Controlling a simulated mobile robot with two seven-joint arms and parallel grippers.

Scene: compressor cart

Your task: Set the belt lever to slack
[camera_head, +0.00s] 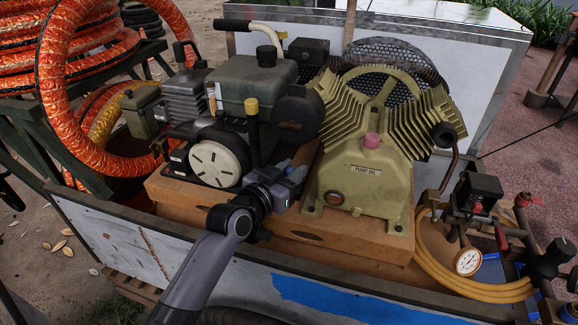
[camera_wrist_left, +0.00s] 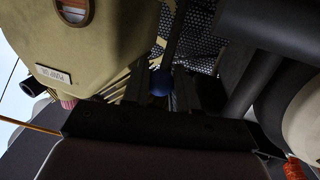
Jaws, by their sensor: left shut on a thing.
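My left gripper (camera_head: 292,174) reaches over the cart's near wall into the gap between the engine and the gold pump. In the left wrist view its two fingers (camera_wrist_left: 160,92) are closed around a blue ball knob (camera_wrist_left: 161,82). A dark rod (camera_wrist_left: 174,35) runs from the knob; I take this to be the belt lever. In the head view the gripper mostly hides the lever, so its setting cannot be read. My right gripper is not in view.
The gold pump (camera_head: 365,185) stands close right of my gripper. The grey engine (camera_head: 252,85) with its white disc (camera_head: 214,164) is on the left. A yellow-capped post (camera_head: 252,106) rises just behind the gripper. The cart's near wall (camera_head: 130,238) lies under my arm. A gauge (camera_head: 467,261) is at right.

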